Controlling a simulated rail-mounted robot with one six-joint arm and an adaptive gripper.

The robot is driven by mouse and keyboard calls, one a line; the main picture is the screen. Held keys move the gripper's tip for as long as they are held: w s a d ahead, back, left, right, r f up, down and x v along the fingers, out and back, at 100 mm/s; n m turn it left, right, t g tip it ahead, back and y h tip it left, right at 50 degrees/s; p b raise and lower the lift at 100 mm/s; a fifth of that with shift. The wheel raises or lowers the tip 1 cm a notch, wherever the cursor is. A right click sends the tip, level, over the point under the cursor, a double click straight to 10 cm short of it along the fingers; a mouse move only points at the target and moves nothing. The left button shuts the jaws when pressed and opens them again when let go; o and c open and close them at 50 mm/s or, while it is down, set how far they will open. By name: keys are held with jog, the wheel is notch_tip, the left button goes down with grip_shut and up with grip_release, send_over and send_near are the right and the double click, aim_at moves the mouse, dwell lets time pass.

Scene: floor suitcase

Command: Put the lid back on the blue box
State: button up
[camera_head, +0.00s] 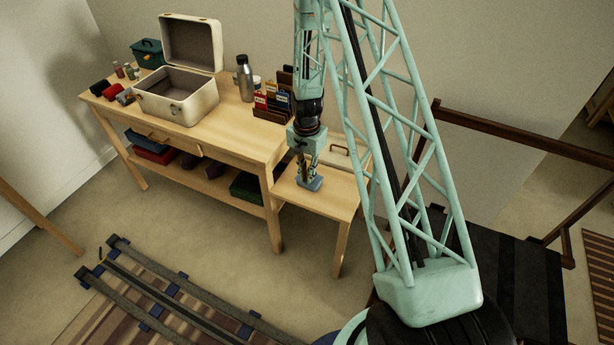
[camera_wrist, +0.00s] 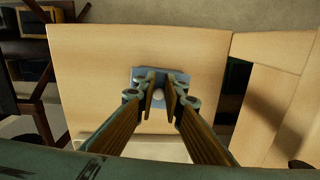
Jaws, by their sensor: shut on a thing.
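A flat blue-grey lid (camera_head: 311,183) with a pale round knob is at my gripper (camera_head: 307,170), over the low side table. In the wrist view the lid (camera_wrist: 150,73) lies below the fingertips, and my gripper (camera_wrist: 160,92) is shut on its knob. I cannot tell whether the lid touches the tabletop or hangs just above it. No open blue box shows clearly. A blue box-like thing (camera_head: 141,137) lies on the shelf under the long table, on top of a red one; its top is partly hidden.
The side table (camera_head: 335,192) is mostly bare around the lid. A brown railing (camera_head: 510,134) stands at right.

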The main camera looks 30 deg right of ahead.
dwell(0.8)
jog(key=o, duration=0.8)
jog(key=shift+o, duration=0.7)
jog(key=o, duration=0.4)
jog(key=shift+c, duration=0.2)
jog(key=shift+r, duration=0.15)
jog(key=shift+r+p, duration=1.25)
jog(key=shift+r, duration=2.1)
jog(key=shift+c, duration=0.4)
grip_shut()
